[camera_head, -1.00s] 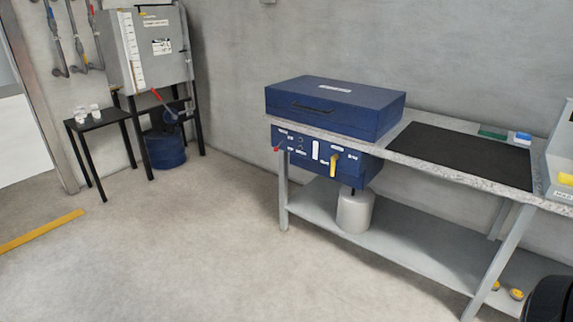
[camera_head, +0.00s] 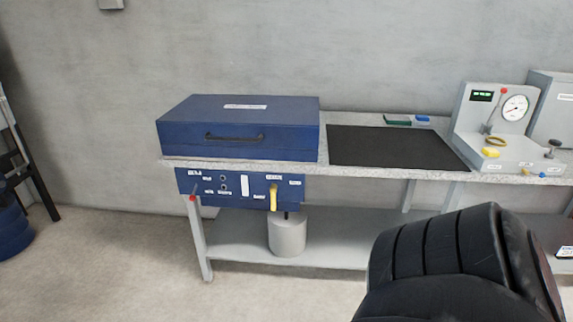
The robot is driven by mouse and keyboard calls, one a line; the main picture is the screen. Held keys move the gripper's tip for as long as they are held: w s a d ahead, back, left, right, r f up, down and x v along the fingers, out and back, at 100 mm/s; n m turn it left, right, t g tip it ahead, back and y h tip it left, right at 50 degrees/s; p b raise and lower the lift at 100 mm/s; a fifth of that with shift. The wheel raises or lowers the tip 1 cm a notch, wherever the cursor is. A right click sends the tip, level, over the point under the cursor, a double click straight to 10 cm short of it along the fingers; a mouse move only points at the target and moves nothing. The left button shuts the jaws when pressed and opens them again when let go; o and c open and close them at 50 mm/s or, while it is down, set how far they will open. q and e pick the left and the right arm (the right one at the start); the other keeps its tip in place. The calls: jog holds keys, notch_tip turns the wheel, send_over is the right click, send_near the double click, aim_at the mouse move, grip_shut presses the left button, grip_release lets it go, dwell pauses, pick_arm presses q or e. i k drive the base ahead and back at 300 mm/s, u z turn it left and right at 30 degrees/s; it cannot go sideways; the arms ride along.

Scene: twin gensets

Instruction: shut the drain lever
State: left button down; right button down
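A blue panel (camera_head: 225,187) hangs under the left end of the grey bench, below a closed blue case (camera_head: 240,130) with a black handle. A yellow lever (camera_head: 273,197) on the right part of the panel points down. Its label is too small to read surely. A small red knob (camera_head: 192,198) is at the panel's left edge. A pale cylindrical container (camera_head: 287,234) stands on the lower shelf under the panel, with a dark spout above it. Neither of my grippers shows in the head view.
The bench (camera_head: 390,168) carries a black mat (camera_head: 395,147) and a grey gauge unit (camera_head: 495,128) at right. A black padded thing (camera_head: 450,265) blocks the lower right. A blue drum (camera_head: 12,228) stands at far left. The floor (camera_head: 110,265) in front at left is clear.

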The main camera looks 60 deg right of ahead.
aim_at(273, 187)
jog(key=z, duration=0.85)
jog(key=i, duration=0.8)
jog(key=z, duration=0.7)
jog(key=i, duration=0.5)
jog(key=z, duration=0.05)
